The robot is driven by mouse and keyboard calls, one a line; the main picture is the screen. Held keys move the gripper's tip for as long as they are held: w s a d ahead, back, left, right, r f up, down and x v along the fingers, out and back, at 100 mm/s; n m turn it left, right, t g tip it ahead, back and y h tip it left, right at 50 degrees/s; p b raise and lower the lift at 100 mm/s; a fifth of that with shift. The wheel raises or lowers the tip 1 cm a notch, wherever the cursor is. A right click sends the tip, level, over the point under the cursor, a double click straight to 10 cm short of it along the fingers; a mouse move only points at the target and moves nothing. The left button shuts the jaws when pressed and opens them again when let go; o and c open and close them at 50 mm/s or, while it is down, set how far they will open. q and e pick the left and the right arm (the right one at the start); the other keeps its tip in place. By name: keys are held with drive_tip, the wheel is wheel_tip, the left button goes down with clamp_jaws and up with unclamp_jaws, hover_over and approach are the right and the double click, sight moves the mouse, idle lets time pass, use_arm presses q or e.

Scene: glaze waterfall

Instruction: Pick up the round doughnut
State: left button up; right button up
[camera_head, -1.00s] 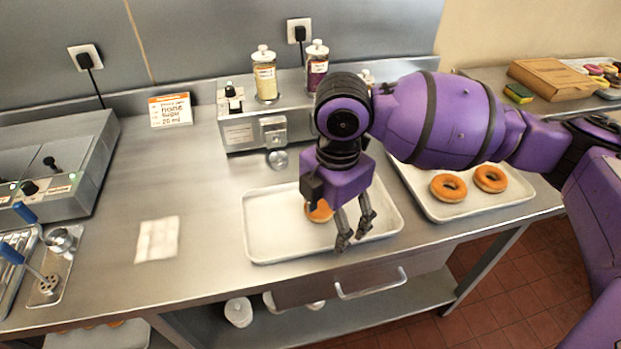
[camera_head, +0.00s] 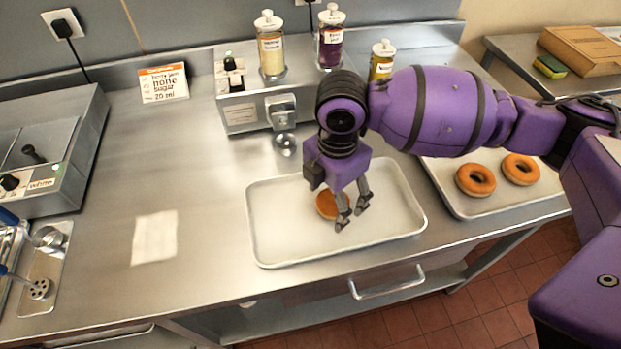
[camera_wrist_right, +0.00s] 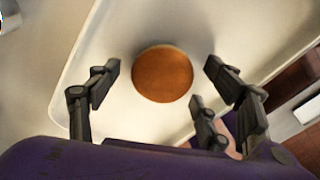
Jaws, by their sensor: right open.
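The round doughnut (camera_head: 325,205), brown and without a hole, lies on a pale tray (camera_head: 276,240) in the middle of the counter. In the head view it is partly hidden behind the fingers of my right gripper (camera_head: 351,217). In the right wrist view the whole round doughnut (camera_wrist_right: 162,74) shows, lying between and beyond the spread fingers. My right gripper is open and empty, above the tray. It does not visibly touch the doughnut. My left gripper is out of view.
A second tray (camera_head: 466,206) at the right holds two ring doughnuts (camera_head: 475,180). A dispenser (camera_head: 248,108) with topping jars (camera_head: 331,38) stands behind the middle tray. A white square sheet (camera_head: 155,237) lies to its left. The counter between sheet and dispenser is clear.

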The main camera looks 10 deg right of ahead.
drive_tip(key=shift+f, duration=0.35)
drive_tip(key=c, duration=1.2)
